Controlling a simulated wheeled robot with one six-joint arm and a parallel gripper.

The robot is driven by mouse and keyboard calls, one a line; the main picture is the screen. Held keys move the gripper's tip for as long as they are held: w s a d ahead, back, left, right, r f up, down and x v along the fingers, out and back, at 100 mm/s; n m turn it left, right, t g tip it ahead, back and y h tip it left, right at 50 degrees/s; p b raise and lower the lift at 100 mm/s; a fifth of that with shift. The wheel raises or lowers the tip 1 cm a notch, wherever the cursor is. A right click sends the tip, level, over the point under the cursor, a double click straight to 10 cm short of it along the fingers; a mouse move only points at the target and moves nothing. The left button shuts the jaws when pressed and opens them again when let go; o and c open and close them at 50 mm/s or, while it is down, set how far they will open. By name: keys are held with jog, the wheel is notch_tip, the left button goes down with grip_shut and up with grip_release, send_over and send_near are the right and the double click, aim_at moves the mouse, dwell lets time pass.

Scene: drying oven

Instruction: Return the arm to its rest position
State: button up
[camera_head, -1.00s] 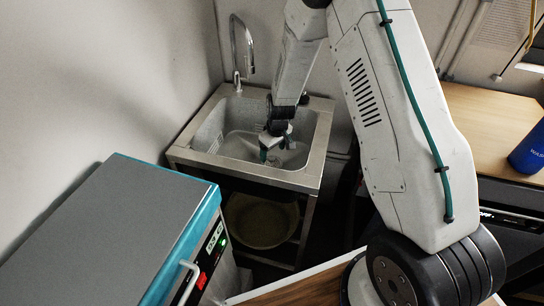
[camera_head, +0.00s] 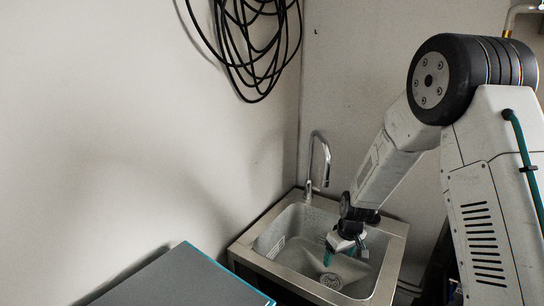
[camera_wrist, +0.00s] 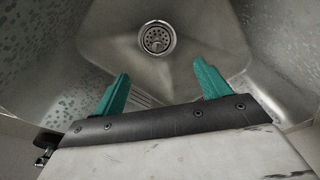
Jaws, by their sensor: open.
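My arm reaches down from the right in the head view. My gripper (camera_head: 342,256) hangs over the steel sink basin, below the faucet's height. In the wrist view my gripper (camera_wrist: 161,72) shows two teal fingers standing wide apart with nothing between them. The sink (camera_head: 391,262) stands in the corner, and its drain (camera_wrist: 157,38) lies beyond the fingertips in the wrist view. I cannot tell the exact height of the fingers above the basin floor.
A chrome faucet (camera_head: 325,160) rises at the back of the sink, left of my arm. A grey-topped oven with teal edges (camera_head: 180,283) stands at the lower left. A black cable coil (camera_head: 250,45) hangs on the wall. Room above the sink's left side is clear.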

jog(key=s+r+m, duration=0.1)
jog(key=s+r, duration=0.5)
jog(key=r, duration=0.5)
jog(key=s+r+m, duration=0.1)
jog(key=s+r, duration=0.6)
jog(key=r, duration=0.4)
jog(key=s+d+r+m, duration=0.1)
jog(key=s+r, duration=0.3)
jog(key=s, duration=0.7)
jog(key=s+d+r+m, duration=0.1)
jog(key=s+r, duration=0.3)
jog(key=s, duration=0.8)
jog(key=shift+r+h, duration=0.35)
jog(key=shift+h, duration=0.05)
